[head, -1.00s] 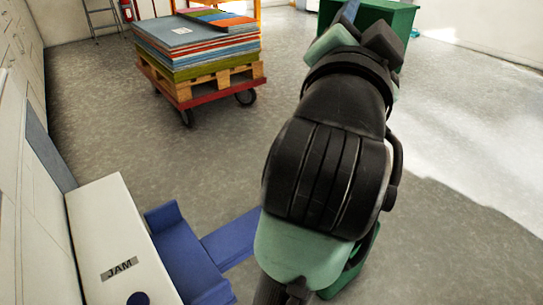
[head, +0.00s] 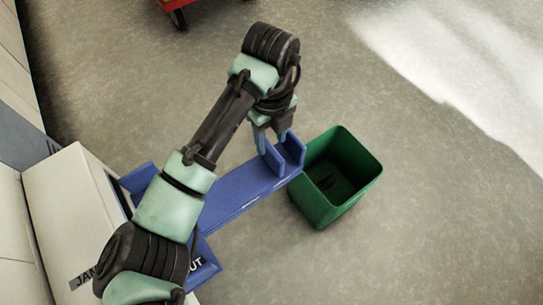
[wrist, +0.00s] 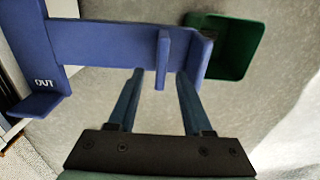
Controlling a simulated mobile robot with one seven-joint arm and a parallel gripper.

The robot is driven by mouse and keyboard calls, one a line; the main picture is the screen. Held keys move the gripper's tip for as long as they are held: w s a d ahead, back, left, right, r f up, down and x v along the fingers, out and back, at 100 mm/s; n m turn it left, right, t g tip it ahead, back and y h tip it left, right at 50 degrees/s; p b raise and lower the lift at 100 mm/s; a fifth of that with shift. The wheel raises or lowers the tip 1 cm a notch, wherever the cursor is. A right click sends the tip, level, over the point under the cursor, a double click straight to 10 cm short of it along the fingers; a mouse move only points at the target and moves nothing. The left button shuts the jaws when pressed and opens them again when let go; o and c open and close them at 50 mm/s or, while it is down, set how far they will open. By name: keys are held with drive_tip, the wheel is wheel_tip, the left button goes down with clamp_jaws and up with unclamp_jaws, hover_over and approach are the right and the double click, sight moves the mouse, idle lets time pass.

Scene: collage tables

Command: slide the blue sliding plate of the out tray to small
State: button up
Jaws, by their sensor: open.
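The blue out tray (head: 235,194) sticks out from the white machine (head: 62,195), with "OUT" lettered near its base; it also shows in the wrist view (wrist: 105,42). Two blue uprights stand near its outer end. In the wrist view, the inner, narrow one looks like the sliding plate (wrist: 162,45), and the outer one is the end wall (wrist: 204,55). My gripper (head: 272,146) is open over the outer end of the tray. In the wrist view, its fingers (wrist: 158,74) lie either side of the sliding plate; contact cannot be told.
A green bin (head: 338,190) stands on the floor just beyond the tray's end. The machine carries a partly hidden "JAM" label. A red cart (head: 178,15) is at the top edge. The grey floor around is otherwise clear.

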sight(271, 157)
wheel_tip(271, 157, down, 9)
drive_tip(key=shift+w+r+b, duration=0.1)
drive_tip(key=shift+r+b, duration=0.1)
drive_tip(key=shift+b, duration=1.05)
clamp_jaws()
idle(0.4)
